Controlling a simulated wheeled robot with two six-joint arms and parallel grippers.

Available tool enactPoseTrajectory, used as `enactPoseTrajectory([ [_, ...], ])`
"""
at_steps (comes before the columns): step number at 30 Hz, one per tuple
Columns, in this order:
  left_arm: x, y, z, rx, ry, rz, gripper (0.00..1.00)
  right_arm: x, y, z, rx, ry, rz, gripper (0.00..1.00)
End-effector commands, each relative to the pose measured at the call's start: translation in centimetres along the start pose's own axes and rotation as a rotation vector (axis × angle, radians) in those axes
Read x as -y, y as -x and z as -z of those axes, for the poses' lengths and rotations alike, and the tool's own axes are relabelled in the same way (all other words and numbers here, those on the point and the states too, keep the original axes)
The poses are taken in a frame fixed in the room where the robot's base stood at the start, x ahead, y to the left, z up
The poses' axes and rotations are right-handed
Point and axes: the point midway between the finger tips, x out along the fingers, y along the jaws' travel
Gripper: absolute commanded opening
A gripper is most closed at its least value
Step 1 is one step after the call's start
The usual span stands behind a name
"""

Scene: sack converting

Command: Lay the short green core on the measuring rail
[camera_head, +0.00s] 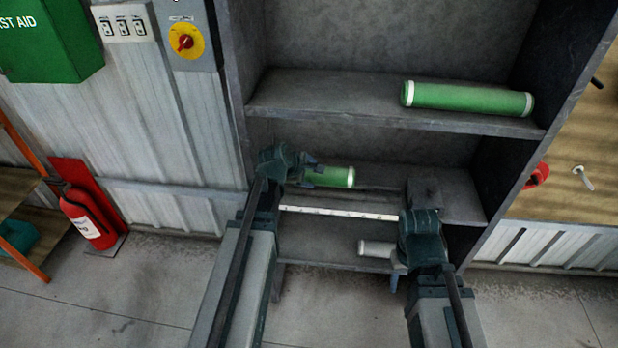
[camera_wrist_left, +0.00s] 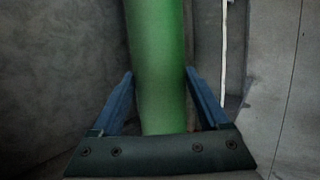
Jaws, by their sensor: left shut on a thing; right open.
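My left gripper (camera_head: 308,172) is shut on the short green core (camera_head: 332,177), which has a pale end ring. The core lies roughly level in front of the shelf unit, above and behind the measuring rail in the picture. In the left wrist view the green core (camera_wrist_left: 158,65) runs between the two blue fingers. The measuring rail (camera_head: 340,212) is a thin white marked strip along a lower shelf edge; a pale strip (camera_wrist_left: 224,50) beside the core looks like it. My right gripper (camera_head: 397,276) is open and low at the right, its fingers partly hidden by its arm.
A longer green core (camera_head: 466,98) lies on the upper shelf (camera_head: 340,100). A small whitish core (camera_head: 376,248) lies on the lowest shelf, close to my right gripper. The unit's side walls bound the space. A fire extinguisher (camera_head: 88,217) stands far left.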

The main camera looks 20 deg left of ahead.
Motion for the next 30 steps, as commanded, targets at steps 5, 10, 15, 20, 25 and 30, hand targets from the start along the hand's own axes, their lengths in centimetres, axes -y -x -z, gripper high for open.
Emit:
enactPoseTrajectory([
  [5,-1.1,-1.1,0.3,0.000,0.000,-0.001,0.00,0.0,-0.2,0.0,0.000,0.000,0.000,0.50],
  [10,-2.1,-1.9,0.6,0.000,0.000,-0.001,0.00,0.0,-0.3,0.0,0.000,0.000,0.000,0.50],
  [15,-2.2,-3.0,0.9,0.000,0.000,-0.001,0.00,0.1,-1.0,0.1,0.000,0.000,0.000,0.50],
  [20,-1.3,-3.9,1.2,0.000,0.000,-0.001,0.00,0.2,-2.3,0.1,0.000,0.000,0.000,0.50],
  [25,-0.5,-4.8,1.5,0.000,0.000,-0.001,0.00,0.3,-3.6,0.2,0.000,0.000,0.000,0.50],
  [30,0.3,-5.8,1.8,0.000,0.000,-0.001,0.00,0.5,-4.9,0.3,0.000,0.000,0.000,0.50],
])
